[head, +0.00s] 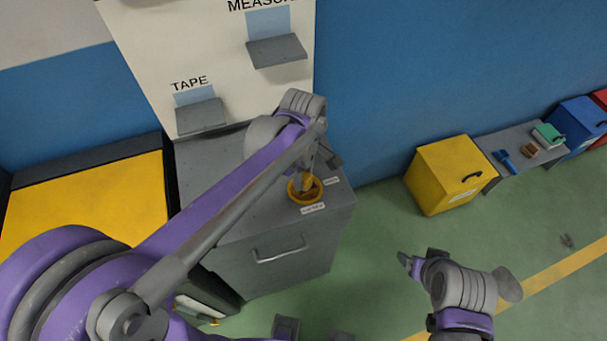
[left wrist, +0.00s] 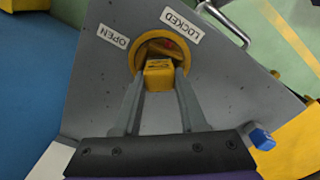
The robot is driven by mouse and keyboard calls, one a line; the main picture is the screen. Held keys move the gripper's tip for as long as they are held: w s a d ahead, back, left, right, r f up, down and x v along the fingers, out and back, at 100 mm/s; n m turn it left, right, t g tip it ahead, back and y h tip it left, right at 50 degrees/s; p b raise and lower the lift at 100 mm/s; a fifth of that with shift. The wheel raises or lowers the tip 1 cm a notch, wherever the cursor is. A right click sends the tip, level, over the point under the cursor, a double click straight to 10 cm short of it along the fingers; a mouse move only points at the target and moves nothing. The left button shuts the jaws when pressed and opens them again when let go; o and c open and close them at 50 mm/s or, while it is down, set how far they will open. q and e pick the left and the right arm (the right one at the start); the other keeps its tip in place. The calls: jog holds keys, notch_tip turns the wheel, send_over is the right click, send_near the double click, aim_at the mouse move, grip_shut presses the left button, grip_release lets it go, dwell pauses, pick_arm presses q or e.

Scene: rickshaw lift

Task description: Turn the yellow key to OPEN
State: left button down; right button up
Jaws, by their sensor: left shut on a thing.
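The yellow key (left wrist: 160,69) sits in a round yellow ring (left wrist: 141,50) on top of a grey cabinet (left wrist: 92,75). The fingers of my left gripper (left wrist: 160,78) are on both sides of the key and shut on it. White labels OPEN (left wrist: 108,36) and LOCKED (left wrist: 181,25) lie beside the ring. In the head view the ring (head: 293,194) shows under my left gripper (head: 307,178), which partly hides the key. My right gripper (head: 418,264) is over the green floor, away from the cabinet; its jaw opening is unclear.
A white board with grey shelves (head: 277,50) marked TAPE and MEASURE stands behind the cabinet. A yellow box (head: 438,180) and a low grey table (head: 520,143) with small items stand along the blue wall at right. Green floor (head: 375,225) is clear between.

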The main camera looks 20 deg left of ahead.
pick_arm(q)
jog(key=n, duration=0.3)
jog(key=shift+s+n, duration=0.1)
jog(key=shift+n, duration=0.2)
jog(key=n, duration=0.3)
jog(key=shift+s+n, duration=0.1)
jog(key=shift+n, duration=0.2)
dwell(0.4)
jog(key=shift+n, duration=0.4)
jog(key=n, duration=0.2)
jog(key=shift+n, duration=0.4)
